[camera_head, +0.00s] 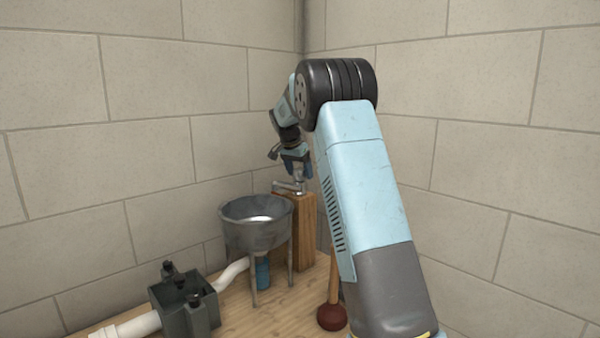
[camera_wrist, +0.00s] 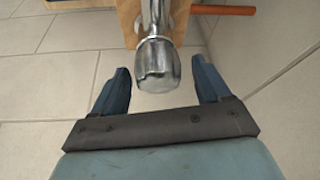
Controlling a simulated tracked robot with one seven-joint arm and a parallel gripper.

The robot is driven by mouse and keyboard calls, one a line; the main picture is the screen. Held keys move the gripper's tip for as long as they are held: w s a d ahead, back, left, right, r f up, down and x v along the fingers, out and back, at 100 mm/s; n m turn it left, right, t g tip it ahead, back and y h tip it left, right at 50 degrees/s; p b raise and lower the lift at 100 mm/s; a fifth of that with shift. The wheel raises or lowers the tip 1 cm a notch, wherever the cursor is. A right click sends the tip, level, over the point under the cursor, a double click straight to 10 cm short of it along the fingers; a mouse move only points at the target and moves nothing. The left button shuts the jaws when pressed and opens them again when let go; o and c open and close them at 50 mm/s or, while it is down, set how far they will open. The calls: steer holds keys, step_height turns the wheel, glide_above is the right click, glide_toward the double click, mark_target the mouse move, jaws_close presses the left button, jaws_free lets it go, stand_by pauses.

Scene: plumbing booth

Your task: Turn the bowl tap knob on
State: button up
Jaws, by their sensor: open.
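The chrome tap (camera_head: 289,187) stands on a wooden post behind the metal bowl (camera_head: 257,225), its spout pointing left over the rim. In the wrist view its shiny knob (camera_wrist: 157,65) is a rounded chrome end, centred between my fingers. My gripper (camera_head: 297,166) is above the tap, pointing down. In the wrist view my gripper (camera_wrist: 160,68) is open, with one blue finger on each side of the knob and a visible gap on both sides. I cannot tell how deep the knob sits between the fingers. My gripper partly hides the knob in the head view.
The wooden post (camera_head: 306,232) stands in the corner close to both block walls. A plunger (camera_head: 332,317) stands right of it, partly hidden by my arm. A dark grey box (camera_head: 185,305) with white pipes is at the lower left.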

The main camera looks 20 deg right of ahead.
steer(key=shift+f, duration=0.15)
steer(key=c, duration=1)
